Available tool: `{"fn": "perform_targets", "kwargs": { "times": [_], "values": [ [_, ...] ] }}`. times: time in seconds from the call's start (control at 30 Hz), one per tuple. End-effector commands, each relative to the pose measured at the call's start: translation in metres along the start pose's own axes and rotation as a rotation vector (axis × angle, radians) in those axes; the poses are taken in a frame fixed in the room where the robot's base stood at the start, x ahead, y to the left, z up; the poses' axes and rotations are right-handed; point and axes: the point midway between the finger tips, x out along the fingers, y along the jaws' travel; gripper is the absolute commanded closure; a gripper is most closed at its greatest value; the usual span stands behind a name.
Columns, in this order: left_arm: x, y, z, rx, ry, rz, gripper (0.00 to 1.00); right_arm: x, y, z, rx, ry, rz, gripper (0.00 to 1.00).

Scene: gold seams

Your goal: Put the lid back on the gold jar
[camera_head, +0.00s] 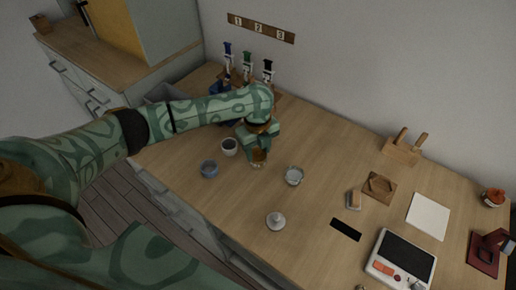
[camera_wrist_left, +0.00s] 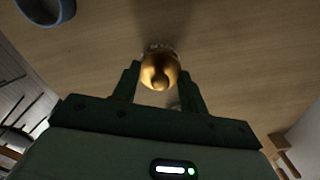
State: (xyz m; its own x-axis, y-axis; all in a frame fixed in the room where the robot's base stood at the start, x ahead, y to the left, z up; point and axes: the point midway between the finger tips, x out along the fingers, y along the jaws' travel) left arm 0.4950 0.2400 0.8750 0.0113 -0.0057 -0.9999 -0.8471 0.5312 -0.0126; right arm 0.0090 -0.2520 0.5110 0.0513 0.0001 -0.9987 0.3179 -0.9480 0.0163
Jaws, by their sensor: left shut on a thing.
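My left gripper (camera_head: 258,153) is low over the counter's middle left, pointing down. It is shut on a gold lid with a round knob, seen between the fingers in the left wrist view (camera_wrist_left: 160,72). A pale, patterned rim (camera_wrist_left: 158,47) shows just beyond the lid, probably the jar; most of it is hidden. In the head view the gripper covers much of this spot, and I cannot tell whether the lid is seated or just above the jar. My right gripper is not in view.
A white cup (camera_head: 229,147) and a blue cup (camera_head: 209,169) stand left of the gripper. A glass-like pot (camera_head: 294,175) stands to the right, and a white knobbed lid (camera_head: 276,221) lies nearer the front. A device (camera_head: 399,262) is at front right.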

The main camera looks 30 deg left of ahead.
Motion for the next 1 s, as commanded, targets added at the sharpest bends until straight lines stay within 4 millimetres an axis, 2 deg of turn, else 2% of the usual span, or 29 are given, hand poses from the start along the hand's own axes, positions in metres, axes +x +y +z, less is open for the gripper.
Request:
{"fn": "perform_targets", "kwargs": {
  "times": [0.9,0.93,1.0],
  "values": [
    [0.0003,-0.0002,-0.0003,0.0,0.0,0.0,0.78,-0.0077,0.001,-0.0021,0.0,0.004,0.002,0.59],
    [0.0003,-0.0002,-0.0002,0.0,0.0,0.0,0.51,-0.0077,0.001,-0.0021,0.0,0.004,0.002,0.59],
    [0.0002,-0.0002,-0.0002,0.0,0.0,0.0,0.32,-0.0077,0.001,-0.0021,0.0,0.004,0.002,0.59]
  ]
}}
